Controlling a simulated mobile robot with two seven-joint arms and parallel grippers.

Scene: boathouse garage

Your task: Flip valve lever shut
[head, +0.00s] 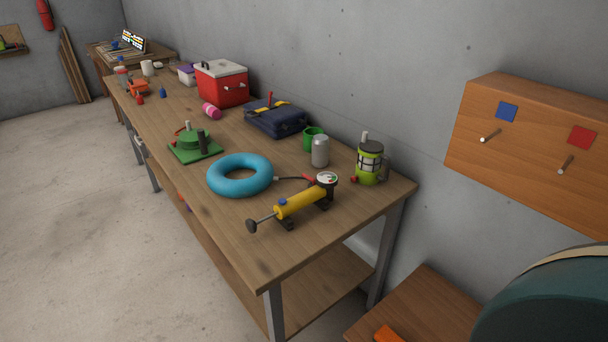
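A yellow hand pump (300,203) with a round gauge (327,180) lies near the front right of the workbench. A small red part (309,180), which looks like a lever, sits beside the gauge on the dark hose running to a blue inflatable ring (240,174). Its angle is too small to read. A green device (195,146) on a flat base, left of the ring, also has a thin red part (181,130). I cannot tell for sure which red part is the valve lever. Neither of my grippers is in view.
The long workbench (270,238) also carries a lantern (369,163), a grey can (320,151), a green mug, a dark blue case (276,118) and a red cooler (221,87). A wooden peg board (530,145) is on the right wall. Floor (100,240) is clear at left.

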